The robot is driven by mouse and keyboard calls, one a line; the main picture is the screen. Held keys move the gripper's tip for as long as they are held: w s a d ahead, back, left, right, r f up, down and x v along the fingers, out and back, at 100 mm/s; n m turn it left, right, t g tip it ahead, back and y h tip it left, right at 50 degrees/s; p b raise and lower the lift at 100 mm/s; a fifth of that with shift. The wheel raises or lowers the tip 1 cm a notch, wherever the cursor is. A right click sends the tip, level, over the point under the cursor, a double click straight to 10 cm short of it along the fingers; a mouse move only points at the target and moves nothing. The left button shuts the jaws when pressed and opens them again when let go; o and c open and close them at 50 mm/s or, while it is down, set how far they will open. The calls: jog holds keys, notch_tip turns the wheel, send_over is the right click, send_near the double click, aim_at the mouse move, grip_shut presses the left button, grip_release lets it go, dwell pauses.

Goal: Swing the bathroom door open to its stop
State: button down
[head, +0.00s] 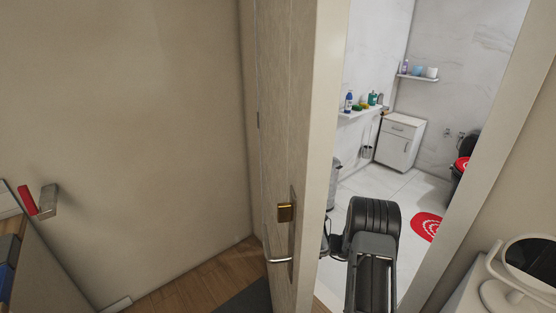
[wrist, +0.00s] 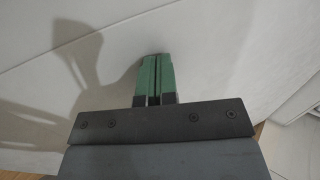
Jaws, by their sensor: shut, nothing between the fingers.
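The bathroom door (head: 285,120) is a tall wooden leaf seen at a steep angle in the middle of the head view. It stands ajar, with the bathroom visible to its right. Its metal lever handle (head: 280,260) and a brass lock plate (head: 286,213) are on the face toward me. My arm reaches into the opening to the right of the door, and its gripper end is hidden in the head view. In the wrist view my gripper (wrist: 154,78) has its green fingers together, empty, close to a pale surface. I cannot tell whether they touch it.
A white cabinet (head: 398,143), a shelf with bottles (head: 360,110) and a red mat (head: 427,227) are inside the bathroom. A round mirror (head: 531,262) stands at the lower right. A beige wall (head: 120,120) fills the left, with wooden floor (head: 205,275) below.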

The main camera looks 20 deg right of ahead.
jog(key=a, duration=0.3)
jog(key=shift+w+a, duration=0.25)
jog(key=shift+a, duration=0.15)
dwell(0.5)
jog(key=a, duration=0.3)
jog(key=w+a, duration=0.1)
jog(key=a, duration=0.1)
jog(key=shift+w+a, duration=0.15)
jog(key=shift+a, duration=0.25)
jog(key=shift+a, duration=0.1)
dwell(0.5)
jog(key=x, duration=0.3)
jog(key=s+x, duration=0.1)
jog(key=x, duration=0.1)
jog(key=shift+w+a+b, duration=0.15)
jog(key=shift+a+b, duration=0.2)
jog(key=shift+a, duration=0.3)
jog(key=shift+a, duration=0.1)
dwell(0.4)
